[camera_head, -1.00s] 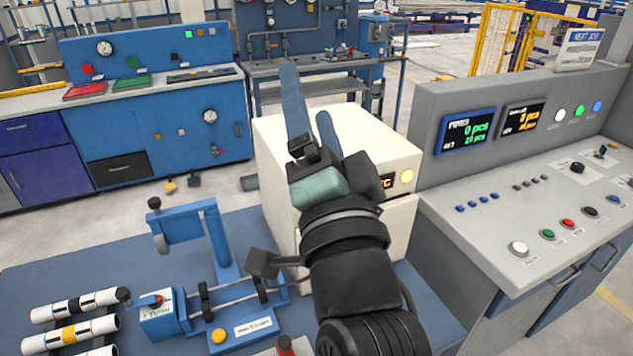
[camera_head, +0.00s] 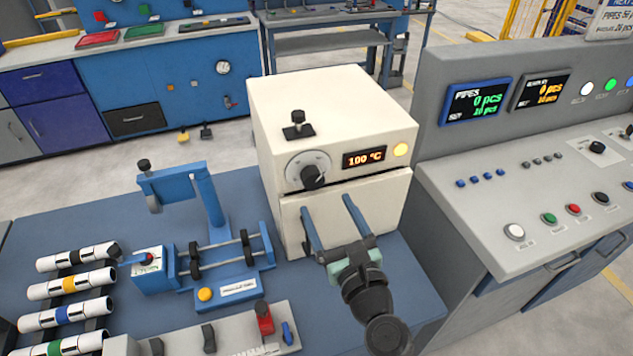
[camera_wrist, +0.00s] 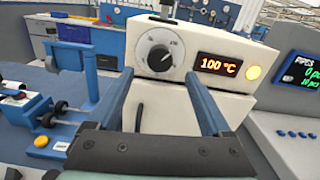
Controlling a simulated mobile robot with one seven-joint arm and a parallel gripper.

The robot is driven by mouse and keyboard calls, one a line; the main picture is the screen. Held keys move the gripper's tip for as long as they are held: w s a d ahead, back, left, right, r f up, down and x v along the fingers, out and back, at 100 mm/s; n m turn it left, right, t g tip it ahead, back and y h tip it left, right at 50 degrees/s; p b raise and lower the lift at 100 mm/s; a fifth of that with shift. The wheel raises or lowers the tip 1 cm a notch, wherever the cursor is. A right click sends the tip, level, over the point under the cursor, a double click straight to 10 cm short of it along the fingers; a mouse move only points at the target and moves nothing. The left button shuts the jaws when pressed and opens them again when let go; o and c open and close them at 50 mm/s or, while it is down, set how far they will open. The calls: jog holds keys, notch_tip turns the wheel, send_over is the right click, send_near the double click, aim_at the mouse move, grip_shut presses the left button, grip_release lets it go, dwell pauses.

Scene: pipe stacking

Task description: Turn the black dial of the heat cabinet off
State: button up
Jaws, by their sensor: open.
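The cream heat cabinet (camera_head: 335,112) stands on the blue table, its display (camera_head: 364,158) reading 100 °C and a yellow lamp (camera_head: 400,150) lit beside it. The black dial (camera_head: 313,177) sits on a pale round scale left of the display. It also shows in the wrist view (camera_wrist: 159,57), near the top middle. My gripper (camera_head: 328,222) is open and empty, its two blue fingers pointing at the cabinet's lower door, below and slightly right of the dial. In the wrist view the fingers (camera_wrist: 157,60) stand either side of the dial, which lies beyond them.
A blue clamp fixture (camera_head: 225,262) stands left of the cabinet. Banded white pipes (camera_head: 72,285) lie on a rack at the far left. A grey control console (camera_head: 530,200) with buttons stands close on the right. A black knob (camera_head: 298,124) stands on the cabinet's top.

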aim_at(315, 182)
jog(key=x, duration=0.7)
jog(key=shift+c, duration=0.3)
grip_shut()
